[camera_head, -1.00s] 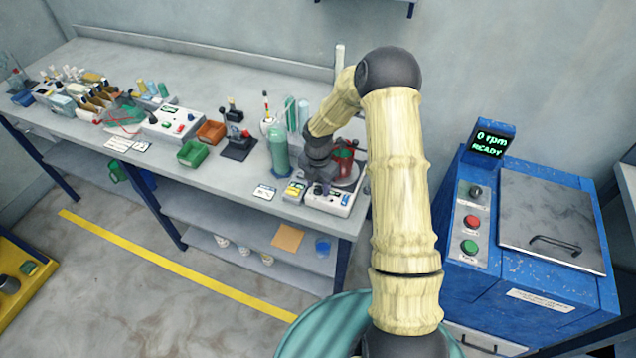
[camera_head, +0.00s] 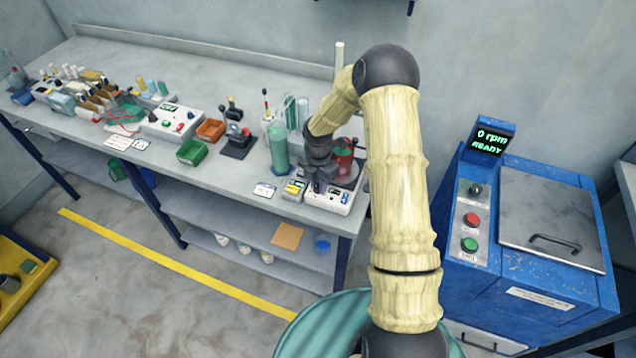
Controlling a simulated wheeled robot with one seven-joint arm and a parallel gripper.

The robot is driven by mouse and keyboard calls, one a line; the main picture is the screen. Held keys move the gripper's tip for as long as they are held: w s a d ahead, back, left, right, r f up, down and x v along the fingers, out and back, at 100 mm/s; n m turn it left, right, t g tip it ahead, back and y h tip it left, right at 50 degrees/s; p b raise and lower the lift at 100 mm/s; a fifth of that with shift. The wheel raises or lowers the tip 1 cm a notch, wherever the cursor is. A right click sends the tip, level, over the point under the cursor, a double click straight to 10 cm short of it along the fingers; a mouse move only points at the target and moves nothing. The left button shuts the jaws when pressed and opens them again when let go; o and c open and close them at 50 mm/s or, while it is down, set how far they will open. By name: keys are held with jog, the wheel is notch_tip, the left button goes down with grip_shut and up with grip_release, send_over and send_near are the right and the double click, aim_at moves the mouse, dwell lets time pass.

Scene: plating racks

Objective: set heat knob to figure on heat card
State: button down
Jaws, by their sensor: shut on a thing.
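A white hotplate unit (camera_head: 327,205) stands at the right front end of the grey bench, with a small lit display (camera_head: 337,191) on its front. A beaker of red liquid (camera_head: 343,160) stands on its plate. My gripper (camera_head: 319,186) points down at the hotplate's front panel and is shut on a knob there. The gripper covers the knob, so its setting is hidden. A small white card (camera_head: 264,191) lies on the bench left of the hotplate; its print is too small to read. A yellow device with a small screen (camera_head: 294,188) stands between them.
A green cylinder (camera_head: 278,150) stands close behind the card. Green (camera_head: 192,152) and orange (camera_head: 211,130) bins and a black joystick-like stand (camera_head: 238,143) are further left. A blue machine (camera_head: 530,240) reading "0 rpm READY" stands to the right.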

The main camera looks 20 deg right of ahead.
jog(key=m+b, duration=0.1)
jog(key=m, duration=0.6)
jog(key=shift+b, duration=0.4)
jog(key=m+b, duration=0.1)
jog(key=m, duration=0.5)
jog(key=shift+r+m, duration=0.1)
jog(key=shift+m, duration=0.2)
jog(key=c, duration=1.3)
grip_release()
jog(key=shift+o, duration=0.2)
jog(key=shift+b, duration=0.3)
jog(key=shift+s, duration=0.1)
